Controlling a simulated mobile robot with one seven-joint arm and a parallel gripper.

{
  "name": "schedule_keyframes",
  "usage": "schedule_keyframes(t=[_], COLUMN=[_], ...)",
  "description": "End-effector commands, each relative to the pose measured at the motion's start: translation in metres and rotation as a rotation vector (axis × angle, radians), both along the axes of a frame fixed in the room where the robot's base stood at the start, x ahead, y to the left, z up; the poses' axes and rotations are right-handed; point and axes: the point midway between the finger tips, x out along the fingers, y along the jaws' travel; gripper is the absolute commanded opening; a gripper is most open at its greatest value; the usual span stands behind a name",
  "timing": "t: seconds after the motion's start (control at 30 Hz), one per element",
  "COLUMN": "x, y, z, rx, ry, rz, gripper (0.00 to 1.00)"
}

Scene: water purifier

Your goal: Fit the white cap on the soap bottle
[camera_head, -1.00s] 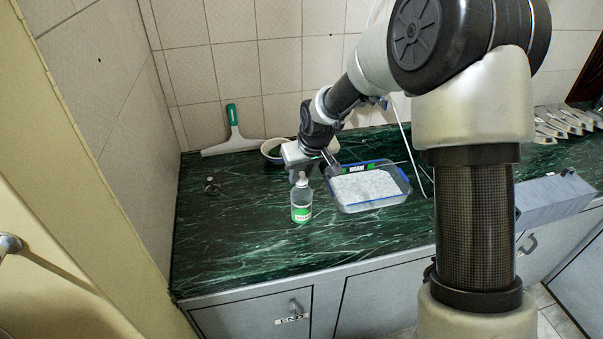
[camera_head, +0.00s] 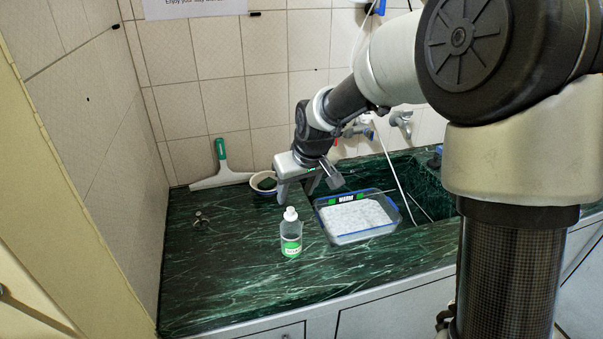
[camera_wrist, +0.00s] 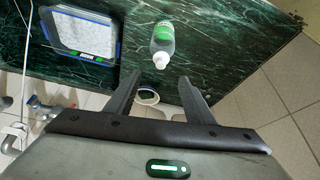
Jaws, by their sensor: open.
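The soap bottle (camera_head: 291,238) stands upright on the green counter, clear with a green label. The white cap (camera_head: 290,213) sits on top of its neck, looking upright; I cannot tell how tightly it is seated. In the wrist view the bottle (camera_wrist: 163,40) lies beyond the fingers, with the white cap (camera_wrist: 161,61) just past the gap between the tips. My gripper (camera_head: 299,195) is open and empty, above and behind the bottle, apart from the cap. Its two fingers also show in the wrist view (camera_wrist: 159,76).
A clear blue-rimmed tub (camera_head: 341,237) of white material stands right of the bottle, close by. A small bowl (camera_head: 256,191), a green-handled squeegee (camera_head: 221,178) and a small metal item (camera_head: 200,219) lie left and behind. The front-left counter (camera_head: 215,280) is clear.

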Motion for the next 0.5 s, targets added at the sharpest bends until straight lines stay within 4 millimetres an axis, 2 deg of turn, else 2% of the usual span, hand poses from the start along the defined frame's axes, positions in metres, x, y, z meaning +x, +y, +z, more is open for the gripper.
schedule_keyframes(t=[0.03, 0.2, 0.33, 0.5], x=[-0.004, -0.018, -0.025, -0.030], y=[-0.003, -0.009, -0.012, -0.014], z=[0.015, 0.047, 0.063, 0.073], rx=[0.000, -0.001, 0.000, 0.000], ry=[-0.004, -0.003, -0.002, 0.000], rz=[-0.002, -0.001, -0.001, 0.001], gripper=[0.49, 0.49, 0.49, 0.49])
